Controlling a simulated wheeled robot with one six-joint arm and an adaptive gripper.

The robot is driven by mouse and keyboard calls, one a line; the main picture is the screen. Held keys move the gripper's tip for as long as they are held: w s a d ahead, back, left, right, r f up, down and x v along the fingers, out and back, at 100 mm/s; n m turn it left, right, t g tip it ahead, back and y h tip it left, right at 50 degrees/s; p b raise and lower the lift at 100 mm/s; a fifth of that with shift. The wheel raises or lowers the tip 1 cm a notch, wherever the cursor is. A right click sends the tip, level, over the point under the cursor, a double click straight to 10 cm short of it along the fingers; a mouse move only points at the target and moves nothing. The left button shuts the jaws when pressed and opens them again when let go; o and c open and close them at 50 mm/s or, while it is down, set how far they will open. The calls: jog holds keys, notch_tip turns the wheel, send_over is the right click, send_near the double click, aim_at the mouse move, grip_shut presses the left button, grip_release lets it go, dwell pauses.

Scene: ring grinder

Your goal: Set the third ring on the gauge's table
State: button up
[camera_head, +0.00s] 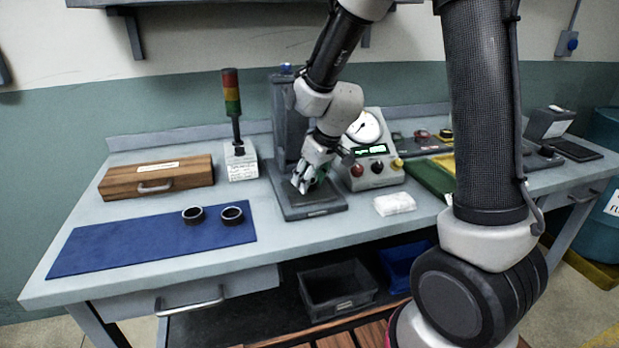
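The gauge (289,117) is a dark stand with an upright column and a flat dark base (325,208) at the middle of the bench. My gripper (303,187) points down, low over the gauge's base in front of the column. Its fingers are small and partly hidden by its own body, and I cannot tell whether a ring is between them or whether they touch the gauge. The gauge's table is hidden behind my gripper. Two dark rings lie side by side on the blue mat (120,240): a left ring (193,214) and a right ring (232,215).
A wooden case (157,177) and a stack light (233,110) stand left of the gauge. A dial and display box (374,160) stands close on its right, with a white cloth (395,203) in front. A green tray (430,178) lies further right. The mat's left part is clear.

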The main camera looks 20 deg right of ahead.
jog(key=shift+f, duration=0.1)
jog(key=o, duration=1.1)
jog(key=shift+r, duration=0.4)
jog(key=v, duration=1.2)
jog(key=s+d+r+m, duration=0.1)
jog(key=s+d+m, duration=0.1)
jog(key=s+d, duration=0.2)
jog(key=s+d+r+m+h, duration=0.1)
jog(key=s+d, duration=0.3)
jog(key=s, duration=0.6)
jog(key=s+d+r+m+h, duration=0.1)
jog(key=s+d+r+m, duration=0.1)
jog(key=s, duration=0.6)
jog(key=shift+s+d+r+m, duration=0.15)
jog(key=shift+d+r, duration=0.15)
jog(key=shift+d, duration=0.3)
jog(key=shift+w+d+r+m, duration=0.15)
jog(key=shift+d+r, duration=0.15)
jog(key=shift+d, duration=0.3)
